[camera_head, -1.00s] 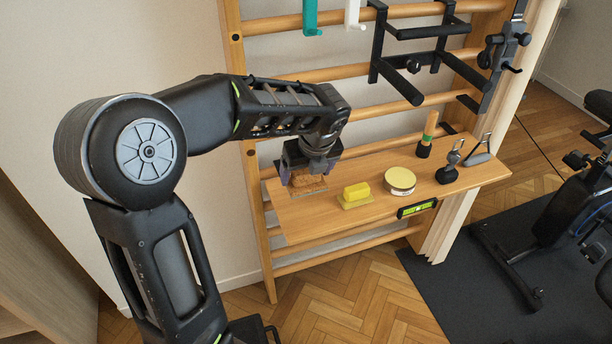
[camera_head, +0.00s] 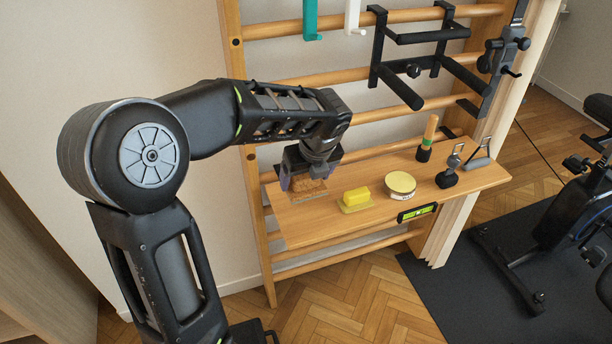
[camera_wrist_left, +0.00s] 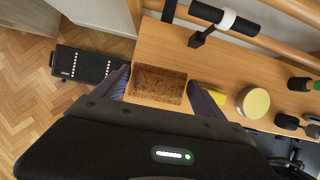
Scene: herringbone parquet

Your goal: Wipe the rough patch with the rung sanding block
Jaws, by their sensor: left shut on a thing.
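The sanding block (camera_wrist_left: 157,84) is a brown, cork-like block. My left gripper (camera_head: 302,182) is shut on it, with one finger on each side in the left wrist view. In the head view the block (camera_head: 308,185) is low over the left end of the wooden shelf (camera_head: 290,224). A thin, greyish-brown strip of the rough patch (camera_head: 312,195) shows at the block's front edge; the rest is hidden under the block and gripper. I cannot tell for certain whether the block touches it. My right gripper is not in view.
To the right on the shelf are a yellow block (camera_head: 356,197), a round yellow-lidded tin (camera_head: 400,184), a wooden-handled tool (camera_head: 428,138) and black clamp-like gear (camera_head: 448,172). A green level (camera_head: 417,212) is at the front edge. Wall bars (camera_head: 290,76) rise behind.

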